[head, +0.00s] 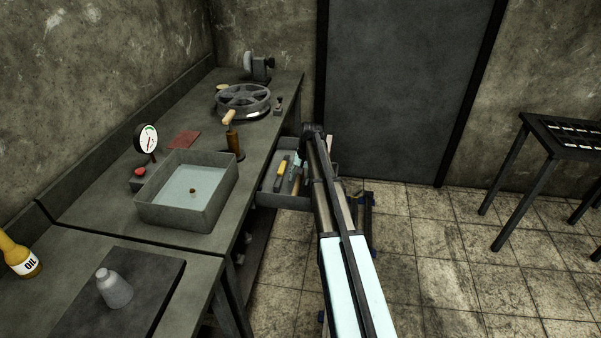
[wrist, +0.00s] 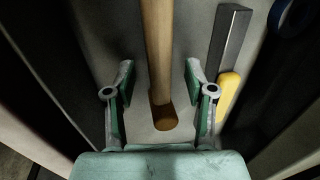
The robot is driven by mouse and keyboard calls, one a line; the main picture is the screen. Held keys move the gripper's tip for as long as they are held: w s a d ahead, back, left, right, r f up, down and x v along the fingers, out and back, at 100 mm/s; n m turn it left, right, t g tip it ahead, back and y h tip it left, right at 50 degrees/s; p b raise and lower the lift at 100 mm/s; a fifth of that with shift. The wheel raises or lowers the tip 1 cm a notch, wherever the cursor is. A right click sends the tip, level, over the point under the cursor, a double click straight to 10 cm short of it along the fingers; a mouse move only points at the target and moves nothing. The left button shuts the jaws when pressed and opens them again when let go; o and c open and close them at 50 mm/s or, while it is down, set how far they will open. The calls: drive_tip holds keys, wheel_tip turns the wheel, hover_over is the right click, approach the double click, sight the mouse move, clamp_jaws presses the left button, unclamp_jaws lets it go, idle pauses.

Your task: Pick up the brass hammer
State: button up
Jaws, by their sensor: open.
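In the wrist view, a tool with a pale wooden handle (wrist: 157,45) and a short brown-orange cylindrical end (wrist: 163,116) lies on a grey surface; it looks like the brass hammer. My gripper (wrist: 160,68) is open, with one green-padded finger on each side of the handle and visible gaps between. I cannot tell whether the fingertips are down at the handle's height. In the head view, the open drawer (head: 281,201) under the bench holds several tools, and my arm reaches over its right side.
A yellow-handled tool (wrist: 227,92) with a grey bar (wrist: 230,40) lies right of the handle, and a dark blue ring (wrist: 290,17) is beyond. On the bench are a grey box (head: 160,212), a wheel (head: 242,99) and a brown, wood-topped cylinder (head: 234,145). Open floor lies right.

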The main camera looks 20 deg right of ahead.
drive_tip(key=shift+f, duration=0.25)
clamp_jaws()
drive_tip(key=shift+w+r, duration=0.1)
drive_tip(key=shift+r, duration=0.05)
